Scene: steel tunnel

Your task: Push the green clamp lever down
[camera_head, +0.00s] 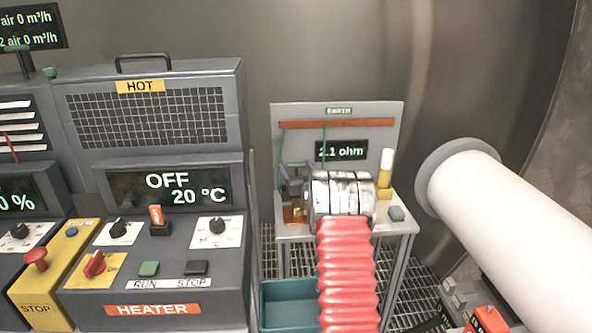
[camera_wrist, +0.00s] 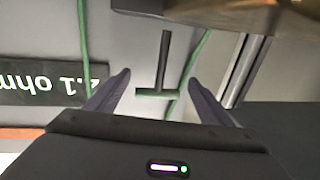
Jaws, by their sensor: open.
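The earth stand (camera_head: 390,120) has a grey back panel reading 2.1 ohm. In the wrist view, which is upside down, a T-shaped lever with a dark stem and a green crossbar (camera_wrist: 156,92) shows against the grey panel. My gripper (camera_wrist: 157,80) is open, with one dark finger on each side of the lever and visible gaps to both. In the head view my gripper (camera_head: 291,178) is at the left part of the stand. There my silver wrist and the fingers largely hide the lever.
An orange-brown bar (camera_head: 337,124) crosses the panel, with thin green wires near it. A yellow post with a white top (camera_head: 386,168) stands at the right of the stand. The heater cabinet (camera_head: 150,200) is close on the left. A teal bin (camera_head: 290,303) sits low in front.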

